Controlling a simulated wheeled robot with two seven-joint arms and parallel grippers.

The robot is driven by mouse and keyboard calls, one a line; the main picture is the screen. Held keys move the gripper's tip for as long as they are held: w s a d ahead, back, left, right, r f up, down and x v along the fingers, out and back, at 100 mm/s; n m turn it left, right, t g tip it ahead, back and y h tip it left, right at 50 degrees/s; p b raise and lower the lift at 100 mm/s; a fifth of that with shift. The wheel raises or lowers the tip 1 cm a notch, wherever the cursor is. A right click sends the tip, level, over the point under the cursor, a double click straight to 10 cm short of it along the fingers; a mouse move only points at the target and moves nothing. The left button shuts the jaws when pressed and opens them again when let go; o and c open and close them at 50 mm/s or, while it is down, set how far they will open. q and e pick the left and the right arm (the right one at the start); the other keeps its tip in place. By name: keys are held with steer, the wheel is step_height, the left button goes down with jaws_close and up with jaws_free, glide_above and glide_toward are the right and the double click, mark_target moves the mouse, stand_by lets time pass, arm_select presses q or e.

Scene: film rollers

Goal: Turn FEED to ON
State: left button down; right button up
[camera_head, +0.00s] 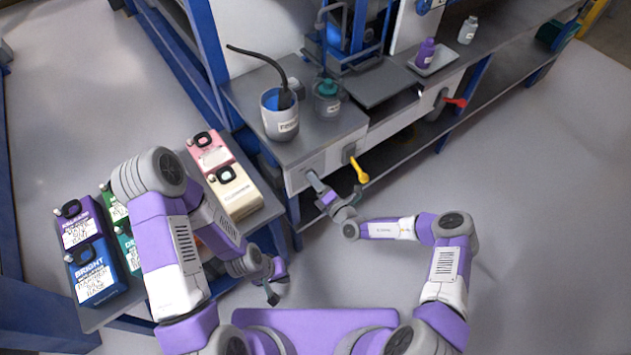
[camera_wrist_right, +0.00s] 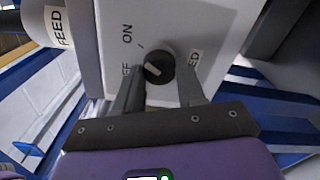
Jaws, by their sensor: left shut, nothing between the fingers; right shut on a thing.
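The FEED knob (camera_wrist_right: 159,67) is a round dark knob with a pale mark on a white panel (camera_wrist_right: 220,28) in the right wrist view. The ON label (camera_wrist_right: 127,33) is up and left of it. The OFF label (camera_wrist_right: 126,68), partly covered by a finger, is at its left. The FEED label (camera_wrist_right: 194,62) is at its right, partly hidden. The pale mark slants towards the OFF side. My right gripper (camera_wrist_right: 158,82) is shut on the knob, one finger on each side; in the head view (camera_head: 312,178) it reaches the cabinet front and hides the knob. My left gripper (camera_head: 273,293) is shut and empty, low, away from the panel.
A white FEED pot (camera_head: 281,122) with a black hose and a teal-capped jar (camera_head: 327,100) stand on the bench above. A yellow lever (camera_head: 358,170) is right of my right gripper; a red lever (camera_head: 456,102) is farther right. Chemical containers (camera_head: 235,190) stand on the left table.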

steer(key=o, duration=1.1)
steer(key=shift+c, duration=0.2)
steer(key=p+v, duration=0.1)
steer(key=v, duration=0.6)
steer(key=shift+s+p, duration=0.25)
steer(key=shift+p, duration=0.15)
steer(key=shift+d, duration=0.15)
